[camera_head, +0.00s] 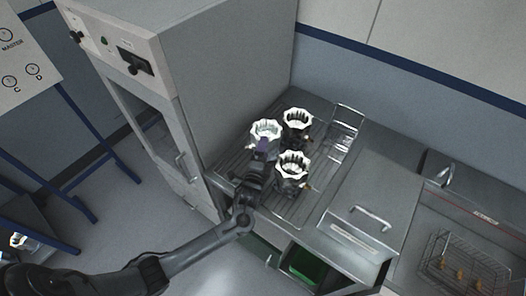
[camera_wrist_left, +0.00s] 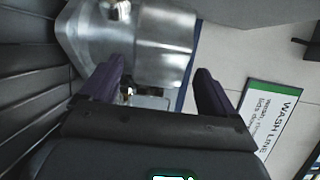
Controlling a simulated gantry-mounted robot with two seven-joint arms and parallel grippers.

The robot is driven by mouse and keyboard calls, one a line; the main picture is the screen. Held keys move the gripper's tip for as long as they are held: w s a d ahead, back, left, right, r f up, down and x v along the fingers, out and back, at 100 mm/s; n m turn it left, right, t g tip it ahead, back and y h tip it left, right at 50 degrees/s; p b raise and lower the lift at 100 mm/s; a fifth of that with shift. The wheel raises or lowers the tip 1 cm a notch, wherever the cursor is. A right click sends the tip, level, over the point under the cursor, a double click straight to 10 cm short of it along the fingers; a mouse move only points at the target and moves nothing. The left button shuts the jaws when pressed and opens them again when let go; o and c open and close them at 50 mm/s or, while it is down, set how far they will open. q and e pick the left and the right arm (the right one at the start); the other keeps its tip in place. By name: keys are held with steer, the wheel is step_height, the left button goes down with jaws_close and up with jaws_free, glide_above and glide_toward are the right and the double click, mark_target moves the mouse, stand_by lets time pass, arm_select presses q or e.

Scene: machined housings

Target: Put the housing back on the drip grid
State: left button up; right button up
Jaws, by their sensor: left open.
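Three metal housings with scalloped white rims stand on the ribbed steel drip grid (camera_head: 232,162): a left one (camera_head: 265,131), a back one (camera_head: 297,119) and a front one (camera_head: 292,165). My left gripper (camera_head: 264,146) is at the near side of the left housing, with its purple fingers overlapping it in the head view. In the left wrist view, my left gripper (camera_wrist_left: 157,82) is open, its fingers apart. A shiny metal housing (camera_wrist_left: 150,45) shows between and beyond the fingertips; contact cannot be told. My right gripper is not in view.
A tall grey cabinet (camera_head: 222,80) stands left of the grid. A wire rack (camera_head: 345,128) is at the grid's back right. A steel lid with a handle (camera_head: 370,215) and a wire basket (camera_head: 458,270) lie further right. The front housing stands close to my left gripper.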

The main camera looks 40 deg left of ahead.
arm_select(q)
steer(key=s+d+n+g+h, duration=0.1)
steer(key=s+d, duration=0.1)
steer(key=s, duration=0.2)
steer(key=s+d+f+n+g+h, duration=0.1)
steer(key=s+d, duration=0.2)
steer(key=s, duration=0.2)
steer(key=s+d+f+n+g+h, duration=0.1)
steer(key=s+d, duration=0.2)
steer(key=s, duration=0.1)
steer(key=shift+s+f+n, duration=0.2)
steer(key=shift+s+n, duration=0.05)
steer(key=shift+n, duration=0.15)
steer(key=s+d+r+n+g+h, duration=0.1)
steer(key=s+g, duration=0.4)
steer(key=s, duration=0.5)
steer(key=s+d+r+n+g+h, duration=0.1)
steer(key=s+d+n+g+h, duration=0.2)
steer(key=s, duration=0.6)
steer(key=n+g, duration=0.2)
steer(key=n, duration=0.1)
steer(key=shift+s+n, duration=0.3)
steer(key=shift+s, duration=0.1)
steer(key=shift+d+r+p, duration=0.1)
steer(key=shift+r+p, duration=0.05)
steer(key=shift+p, duration=0.2)
